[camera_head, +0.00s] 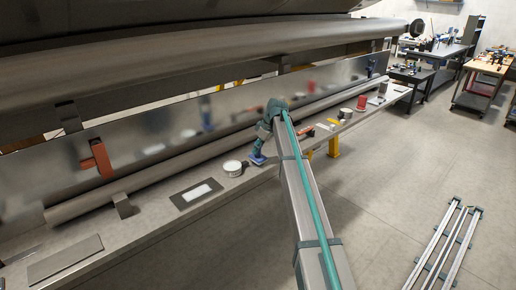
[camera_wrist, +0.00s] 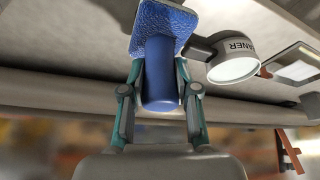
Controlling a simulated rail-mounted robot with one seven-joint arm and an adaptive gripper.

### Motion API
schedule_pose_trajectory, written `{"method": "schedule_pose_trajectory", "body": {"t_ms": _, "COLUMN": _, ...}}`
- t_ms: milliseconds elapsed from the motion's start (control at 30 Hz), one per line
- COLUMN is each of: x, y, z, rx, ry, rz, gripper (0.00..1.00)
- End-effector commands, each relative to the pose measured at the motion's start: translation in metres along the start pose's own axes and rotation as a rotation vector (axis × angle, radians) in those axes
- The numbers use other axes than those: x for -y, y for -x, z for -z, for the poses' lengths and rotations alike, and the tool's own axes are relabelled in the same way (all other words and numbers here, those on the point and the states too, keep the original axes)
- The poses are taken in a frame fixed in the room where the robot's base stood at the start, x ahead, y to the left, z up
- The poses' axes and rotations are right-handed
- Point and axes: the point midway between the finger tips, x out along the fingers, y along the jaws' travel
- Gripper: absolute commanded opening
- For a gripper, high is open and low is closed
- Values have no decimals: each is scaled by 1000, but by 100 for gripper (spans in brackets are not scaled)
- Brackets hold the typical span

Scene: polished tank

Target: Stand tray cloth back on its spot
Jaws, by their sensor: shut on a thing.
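My gripper (camera_wrist: 158,88) is shut on a blue rounded handle-like body (camera_wrist: 159,75) with a flat, textured blue cloth-like pad (camera_wrist: 165,20) at its end. This blue piece looks like the tray cloth. In the head view my gripper (camera_head: 262,143) points down at the bench, with the blue piece (camera_head: 257,159) beneath it. I cannot tell whether the pad touches the bench. A dark-bordered white rectangle (camera_head: 198,192) lies flat to the left, past a white tub (camera_head: 232,168); it also shows in the wrist view (camera_wrist: 297,70). I cannot tell which place is the cloth's spot.
The tub stands close to the blue piece, its label partly reading "ANER" in the wrist view (camera_wrist: 236,62). A long pipe (camera_head: 150,178) and polished wall run behind the bench. An orange bracket (camera_head: 98,160) and a grey flat panel (camera_head: 65,258) are left. A red can (camera_head: 361,102) stands right.

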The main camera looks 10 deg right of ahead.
Motion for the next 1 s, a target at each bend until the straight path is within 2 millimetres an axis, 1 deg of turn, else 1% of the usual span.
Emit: {"method": "schedule_pose_trajectory", "body": {"t_ms": 1000, "x": 0, "y": -17, "z": -7, "rx": -1, "ry": 0, "rz": -1, "gripper": 0}}
